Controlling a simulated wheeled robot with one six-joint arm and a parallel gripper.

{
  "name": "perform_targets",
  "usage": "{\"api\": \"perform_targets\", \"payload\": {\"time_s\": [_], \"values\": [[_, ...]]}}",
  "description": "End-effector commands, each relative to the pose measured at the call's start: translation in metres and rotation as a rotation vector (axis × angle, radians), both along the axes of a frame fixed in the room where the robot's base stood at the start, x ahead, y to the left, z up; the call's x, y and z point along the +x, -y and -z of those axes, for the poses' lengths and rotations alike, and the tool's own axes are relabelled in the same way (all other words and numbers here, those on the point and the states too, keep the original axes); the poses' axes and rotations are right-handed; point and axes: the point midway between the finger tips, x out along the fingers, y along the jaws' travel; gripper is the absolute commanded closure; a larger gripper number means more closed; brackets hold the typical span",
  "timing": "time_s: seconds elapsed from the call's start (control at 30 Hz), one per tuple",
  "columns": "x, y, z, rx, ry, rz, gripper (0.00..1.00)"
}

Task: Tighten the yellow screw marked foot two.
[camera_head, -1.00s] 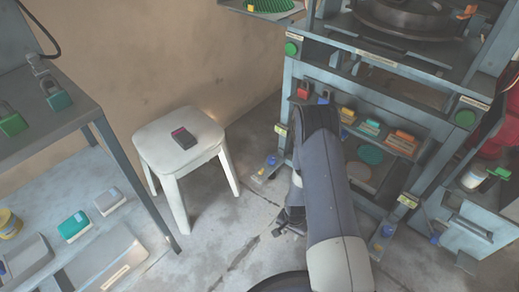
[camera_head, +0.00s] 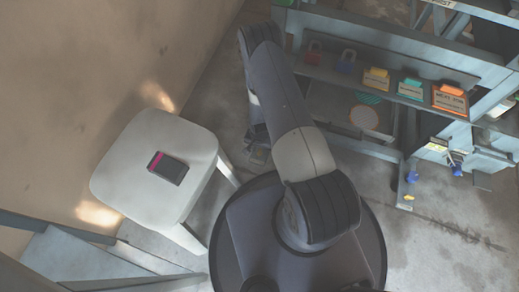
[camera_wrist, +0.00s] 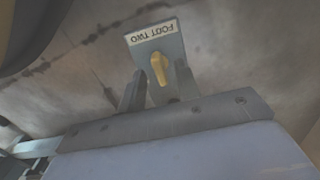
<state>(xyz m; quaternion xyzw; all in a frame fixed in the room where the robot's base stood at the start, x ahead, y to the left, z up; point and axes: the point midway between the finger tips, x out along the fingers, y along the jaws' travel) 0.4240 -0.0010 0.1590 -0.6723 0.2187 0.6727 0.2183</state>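In the wrist view a foot plate labelled FOOT TWO, its lettering upside down, stands out from the grey floor. The yellow screw (camera_wrist: 159,69) is on this plate, below the label. My gripper (camera_wrist: 158,82) is open, one dark finger on each side of the screw's lower end. I cannot tell whether the fingers touch it. The screw cannot be made out there.
A white stool (camera_head: 120,190) with a dark, pink-edged box (camera_head: 167,168) stands left of my arm. The press frame (camera_head: 390,38) rises at the back, with padlocks and coloured tagged blocks on its shelf. Blue screws (camera_head: 412,177) sit at its right. Bare floor lies at the lower right.

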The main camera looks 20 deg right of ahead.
Motion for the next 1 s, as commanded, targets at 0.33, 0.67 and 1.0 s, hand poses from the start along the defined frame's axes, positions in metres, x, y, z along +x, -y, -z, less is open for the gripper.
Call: {"api": "perform_targets", "payload": {"time_s": [0.33, 0.67, 1.0], "values": [[0.0001, 0.0001, 0.0067, 0.000, 0.000, 0.000, 0.68], [0.0000, 0.0000, 0.0066, 0.000, 0.000, 0.000, 0.92], [0.0001, -0.0001, 0.0066, 0.000, 0.000, 0.001, 1.00]]}}
